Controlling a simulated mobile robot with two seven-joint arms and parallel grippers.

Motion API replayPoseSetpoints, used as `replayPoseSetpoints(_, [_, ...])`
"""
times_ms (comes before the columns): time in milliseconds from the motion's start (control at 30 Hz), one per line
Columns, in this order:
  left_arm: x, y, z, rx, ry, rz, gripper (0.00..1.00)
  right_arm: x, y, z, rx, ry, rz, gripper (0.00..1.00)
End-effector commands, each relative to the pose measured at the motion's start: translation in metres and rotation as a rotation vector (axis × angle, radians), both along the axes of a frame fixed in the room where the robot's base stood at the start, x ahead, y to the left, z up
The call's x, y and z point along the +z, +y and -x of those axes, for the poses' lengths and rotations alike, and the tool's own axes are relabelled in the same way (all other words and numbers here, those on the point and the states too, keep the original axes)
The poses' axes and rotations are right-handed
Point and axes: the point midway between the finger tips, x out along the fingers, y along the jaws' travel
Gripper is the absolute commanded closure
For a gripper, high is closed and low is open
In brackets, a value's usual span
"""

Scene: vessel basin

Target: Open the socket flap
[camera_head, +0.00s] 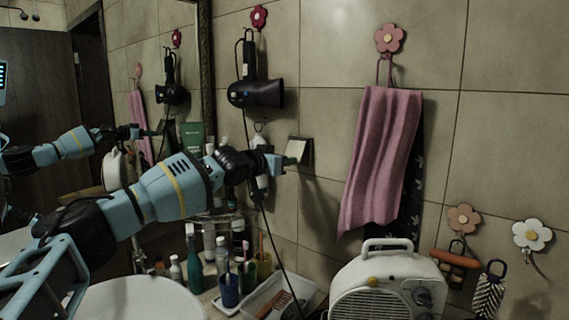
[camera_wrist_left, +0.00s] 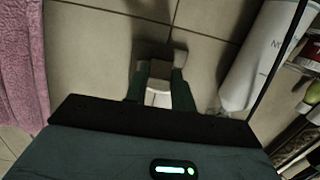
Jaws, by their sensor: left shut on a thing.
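The wall socket (camera_head: 308,153) is a small dark-edged box on the tiled wall, left of the pink towel. Its pale flap (camera_head: 296,148) stands tilted out from the wall. My left gripper (camera_head: 280,161) reaches the socket from the left and is shut on the flap. The exact contact is small and dark. My right gripper is not in view.
A pink towel (camera_head: 378,155) hangs right of the socket. A hair dryer (camera_head: 256,93) hangs above left, its cord running down near my gripper. A white heater (camera_head: 388,285), bottles (camera_head: 194,262) and a tray (camera_head: 262,300) stand below. A mirror (camera_head: 140,90) is at left.

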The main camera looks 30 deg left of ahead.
Motion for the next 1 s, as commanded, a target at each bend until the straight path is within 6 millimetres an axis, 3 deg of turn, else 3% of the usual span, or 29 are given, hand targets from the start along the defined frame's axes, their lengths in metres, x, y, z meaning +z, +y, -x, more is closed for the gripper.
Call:
replayPoseSetpoints(967, [0.0069, 0.0005, 0.0037, 0.000, 0.093, -0.012, 1.00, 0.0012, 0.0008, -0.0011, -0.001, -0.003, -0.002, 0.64])
replayPoseSetpoints(1000, [0.0069, 0.0005, 0.0037, 0.000, 0.093, -0.012, 0.70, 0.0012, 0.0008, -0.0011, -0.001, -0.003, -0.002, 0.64])
